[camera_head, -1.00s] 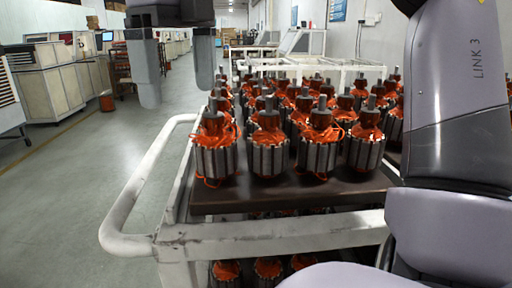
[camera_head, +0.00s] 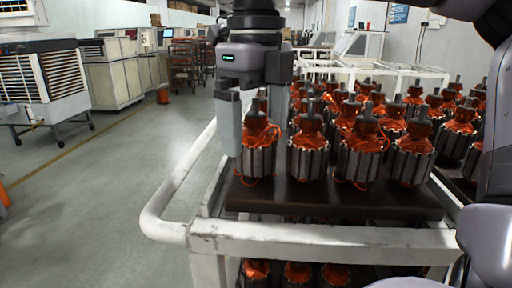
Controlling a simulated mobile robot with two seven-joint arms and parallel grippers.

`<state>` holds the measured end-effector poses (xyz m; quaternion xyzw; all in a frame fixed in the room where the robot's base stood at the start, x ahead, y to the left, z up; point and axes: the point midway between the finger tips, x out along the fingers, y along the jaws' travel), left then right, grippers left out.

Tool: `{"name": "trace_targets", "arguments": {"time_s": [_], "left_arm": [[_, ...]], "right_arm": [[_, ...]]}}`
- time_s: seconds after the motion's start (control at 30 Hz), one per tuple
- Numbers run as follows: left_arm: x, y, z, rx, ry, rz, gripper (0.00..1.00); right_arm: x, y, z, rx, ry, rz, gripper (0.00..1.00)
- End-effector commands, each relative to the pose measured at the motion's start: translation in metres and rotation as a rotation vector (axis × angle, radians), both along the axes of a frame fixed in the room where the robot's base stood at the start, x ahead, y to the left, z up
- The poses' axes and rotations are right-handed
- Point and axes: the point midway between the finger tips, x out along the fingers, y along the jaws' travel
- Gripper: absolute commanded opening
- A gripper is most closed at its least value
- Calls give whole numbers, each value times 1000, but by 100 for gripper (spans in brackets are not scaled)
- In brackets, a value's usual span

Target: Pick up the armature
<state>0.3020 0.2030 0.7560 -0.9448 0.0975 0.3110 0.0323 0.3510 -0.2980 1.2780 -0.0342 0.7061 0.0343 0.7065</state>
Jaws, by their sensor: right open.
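Several armatures with steel cores, orange windings and upright shafts stand in rows on a dark tray (camera_head: 330,203) on a white cart. The front left armature (camera_head: 258,160) stands upright at the tray's left corner. My right gripper (camera_head: 254,135) points down over this armature, open, with one finger at its left and the other at the right of its shaft. The gripper partly hides its top, and I cannot tell whether the fingers touch it. Other front-row armatures (camera_head: 308,158) stand close to its right. My left gripper is out of view.
The cart's white handle (camera_head: 160,205) curves out at the left, and its front rail (camera_head: 300,233) runs below the tray. More armatures (camera_head: 297,272) stand on a lower shelf. A grey cabinet on wheels (camera_head: 50,85) stands at the far left. The floor at left is clear.

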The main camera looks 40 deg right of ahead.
Motion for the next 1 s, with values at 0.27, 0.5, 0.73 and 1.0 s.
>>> {"name": "trace_targets", "arguments": {"time_s": [0.27,0.5,0.73,1.0], "left_arm": [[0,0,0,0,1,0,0],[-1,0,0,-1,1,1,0],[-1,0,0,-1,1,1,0],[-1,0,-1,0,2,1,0]], "right_arm": [[0,0,-6,1,0,0,93],[0,0,-5,0,0,0,28],[0,0,-4,0,-3,0,8],[1,0,5,0,-6,-1,8]]}}
